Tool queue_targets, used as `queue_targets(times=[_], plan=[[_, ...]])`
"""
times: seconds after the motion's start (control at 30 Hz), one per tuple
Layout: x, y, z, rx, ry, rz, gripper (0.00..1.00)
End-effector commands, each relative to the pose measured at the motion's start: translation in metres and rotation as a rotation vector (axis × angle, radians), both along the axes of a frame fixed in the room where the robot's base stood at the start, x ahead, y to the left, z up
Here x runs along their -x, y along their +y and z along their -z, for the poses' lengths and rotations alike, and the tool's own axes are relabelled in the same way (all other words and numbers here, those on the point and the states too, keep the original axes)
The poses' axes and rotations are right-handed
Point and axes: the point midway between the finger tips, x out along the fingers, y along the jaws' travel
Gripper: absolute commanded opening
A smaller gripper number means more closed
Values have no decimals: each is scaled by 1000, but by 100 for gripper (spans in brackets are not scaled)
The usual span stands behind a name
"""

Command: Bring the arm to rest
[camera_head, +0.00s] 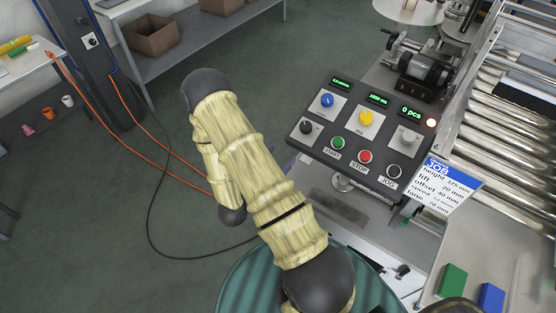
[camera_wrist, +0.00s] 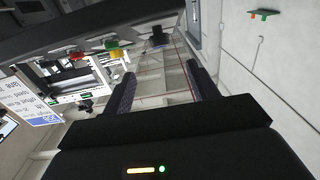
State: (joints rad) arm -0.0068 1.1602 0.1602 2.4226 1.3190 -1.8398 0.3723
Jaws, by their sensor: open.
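My arm is bent in the head view, its yellow-sleeved links rising from the lower middle and folding at a black elbow at upper left. My gripper (camera_wrist: 160,70) shows in the wrist view, its two dark fingers apart with nothing held between them. In the head view my gripper is hidden behind the arm links. The control panel (camera_head: 348,133), with knobs, buttons and green displays, is just right of the arm. In the wrist view the panel (camera_wrist: 60,42) is seen edge-on along the top, close beyond the fingers.
A job card (camera_head: 437,187) hangs at the panel's right corner. A roller conveyor (camera_head: 510,110) runs at right; green (camera_head: 450,281) and blue (camera_head: 490,297) blocks lie lower right. Orange cables (camera_head: 150,140) hang at left. A grey shelf bench (camera_head: 200,45) stands behind. Open floor lies left.

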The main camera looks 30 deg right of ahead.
Motion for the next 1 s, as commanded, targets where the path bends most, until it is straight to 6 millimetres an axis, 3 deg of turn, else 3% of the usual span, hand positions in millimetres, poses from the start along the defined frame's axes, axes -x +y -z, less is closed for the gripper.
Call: queue_targets(times=[0.63,0.83,1.0], plan=[[-4,0,-1,-38,-3,-5,59],[-30,6,2,-249,9,-65,59],[-58,27,-1,-473,65,-181,59]])
